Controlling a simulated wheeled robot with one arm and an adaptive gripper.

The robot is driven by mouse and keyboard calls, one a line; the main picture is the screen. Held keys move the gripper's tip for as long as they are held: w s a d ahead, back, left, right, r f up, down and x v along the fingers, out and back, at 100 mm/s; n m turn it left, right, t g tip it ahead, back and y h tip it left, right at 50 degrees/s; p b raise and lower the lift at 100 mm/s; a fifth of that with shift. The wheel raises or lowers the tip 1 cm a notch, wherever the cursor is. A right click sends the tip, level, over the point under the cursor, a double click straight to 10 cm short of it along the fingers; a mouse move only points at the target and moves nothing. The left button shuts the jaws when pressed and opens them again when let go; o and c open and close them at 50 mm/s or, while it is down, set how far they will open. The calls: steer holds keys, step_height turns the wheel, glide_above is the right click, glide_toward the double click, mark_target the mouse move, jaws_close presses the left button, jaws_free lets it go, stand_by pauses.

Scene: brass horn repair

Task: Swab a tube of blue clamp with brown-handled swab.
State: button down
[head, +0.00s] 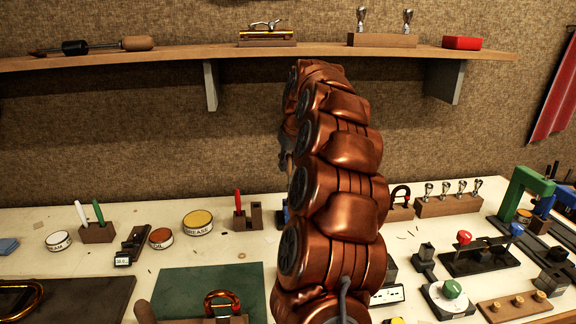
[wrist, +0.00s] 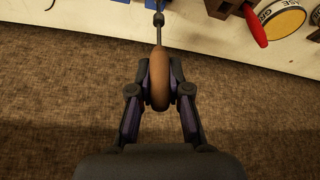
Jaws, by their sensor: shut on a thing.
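My gripper (wrist: 160,84) is shut on the brown handle of a swab (wrist: 159,72) in the wrist view. The swab's thin rod runs away from the jaws to a dark tip near the top edge. In the head view my arm hides most of the gripper and swab. A black fixture (head: 482,262) at the right carries a red knob (head: 464,237) and a blue knob (head: 516,229); I cannot tell whether the blue one is the blue clamp. The swab is well apart from this fixture.
A shelf (head: 215,57) spans the wall above the bench. Grease tin (head: 198,222), red-handled tool (head: 238,201), green mat (head: 190,290) and a mouthpiece rack (head: 448,206) stand on the bench. A green frame (head: 520,190) rises at the far right. Bare bench lies between the items.

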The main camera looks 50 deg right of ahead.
steer(key=shift+r, duration=0.35)
steer(key=shift+r+p, duration=1)
steer(key=shift+r, duration=1.15)
